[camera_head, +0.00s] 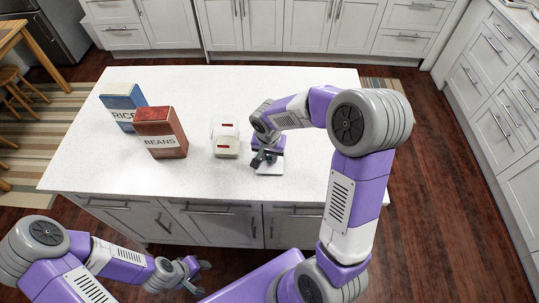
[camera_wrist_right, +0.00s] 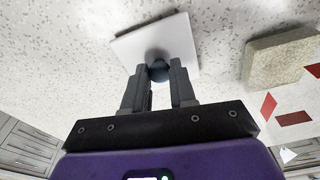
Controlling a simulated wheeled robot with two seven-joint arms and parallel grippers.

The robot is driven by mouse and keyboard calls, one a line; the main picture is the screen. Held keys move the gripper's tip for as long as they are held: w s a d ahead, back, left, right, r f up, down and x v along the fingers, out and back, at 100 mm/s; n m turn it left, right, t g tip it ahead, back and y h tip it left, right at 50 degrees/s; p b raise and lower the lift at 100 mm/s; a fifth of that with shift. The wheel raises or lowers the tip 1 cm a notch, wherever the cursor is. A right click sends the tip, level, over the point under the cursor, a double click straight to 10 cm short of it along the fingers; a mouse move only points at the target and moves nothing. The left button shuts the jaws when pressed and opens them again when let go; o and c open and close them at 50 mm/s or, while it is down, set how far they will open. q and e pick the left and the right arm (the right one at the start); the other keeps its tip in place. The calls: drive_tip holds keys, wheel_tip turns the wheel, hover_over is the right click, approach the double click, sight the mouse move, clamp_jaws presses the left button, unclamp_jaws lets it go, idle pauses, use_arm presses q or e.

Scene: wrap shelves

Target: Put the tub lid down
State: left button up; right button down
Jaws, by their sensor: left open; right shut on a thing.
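The tub lid is a thin white square plate (camera_head: 270,168) with a dark round knob (camera_wrist_right: 159,71). My right gripper (camera_head: 264,159) is shut on the knob from above. The lid is level, at or just above the countertop; I cannot tell if it touches. In the right wrist view the lid (camera_wrist_right: 128,46) reaches beyond the fingers (camera_wrist_right: 159,78). The tub (camera_head: 225,141) is white with red marks and stands just left of the lid. Its uncovered top (camera_wrist_right: 280,57) shows pale grainy contents. My left gripper (camera_head: 193,276) is open and empty, low in front of the island.
A blue rice box (camera_head: 122,103) and a red beans box (camera_head: 162,135) stand on the white island countertop (camera_head: 240,85), left of the tub. The counter is clear behind the tub and to the right of my right arm.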

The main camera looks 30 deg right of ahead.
sight(269, 166)
drive_tip(key=shift+r, duration=0.1)
drive_tip(key=c, duration=0.9)
unclamp_jaws()
drive_tip(key=r, duration=0.4)
drive_tip(key=r+p, duration=0.1)
drive_tip(key=r, duration=0.3)
drive_tip(key=s+a+r+p, duration=0.1)
drive_tip(key=r, duration=0.3)
drive_tip(key=shift+s, duration=0.1)
